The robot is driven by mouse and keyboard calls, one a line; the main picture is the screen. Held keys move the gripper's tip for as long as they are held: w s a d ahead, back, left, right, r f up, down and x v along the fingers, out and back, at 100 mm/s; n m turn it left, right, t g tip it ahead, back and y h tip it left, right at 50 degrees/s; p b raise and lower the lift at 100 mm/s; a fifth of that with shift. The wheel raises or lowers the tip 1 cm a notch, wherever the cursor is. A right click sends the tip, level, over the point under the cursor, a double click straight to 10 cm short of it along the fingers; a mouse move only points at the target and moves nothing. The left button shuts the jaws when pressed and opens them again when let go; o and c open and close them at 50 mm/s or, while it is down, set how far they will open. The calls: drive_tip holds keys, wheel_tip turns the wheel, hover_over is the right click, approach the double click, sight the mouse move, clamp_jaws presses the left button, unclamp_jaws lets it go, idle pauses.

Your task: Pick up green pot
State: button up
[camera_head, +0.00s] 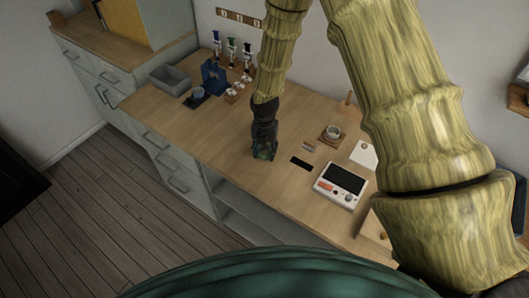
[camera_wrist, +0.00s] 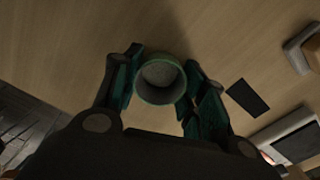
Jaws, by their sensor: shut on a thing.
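The green pot (camera_wrist: 160,97) shows in the wrist view as a small round vessel with an open mouth and a pale grey-green rim. It sits between the two dark green fingers of my gripper (camera_wrist: 160,85), which are shut on its sides. In the head view my gripper (camera_head: 264,150) points down over the middle of the wooden counter. The pot is mostly hidden there by the fingers. I cannot tell whether its base touches the counter.
A black flat rectangle (camera_head: 301,163) and a white device with a dark screen (camera_head: 341,185) lie right of my gripper. A cup on a wooden coaster (camera_head: 332,132) stands behind them. A grey bin (camera_head: 170,79) and a blue stand (camera_head: 213,76) are at the left. The counter's front left is clear.

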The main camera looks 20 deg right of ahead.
drive_tip(key=shift+r+b, duration=0.55)
drive_tip(key=shift+r, duration=0.25)
drive_tip(key=shift+r+b, duration=0.4)
drive_tip(key=shift+r, duration=0.45)
drive_tip(key=s+a+r+b, duration=0.1)
drive_tip(key=s+a+b, duration=0.1)
drive_tip(key=a, duration=0.5)
drive_tip(key=s+a+b, duration=0.2)
drive_tip(key=a, duration=0.6)
drive_tip(key=shift+s+a+r, duration=0.2)
drive_tip(key=shift+s+r, duration=0.1)
drive_tip(key=shift+r, duration=0.05)
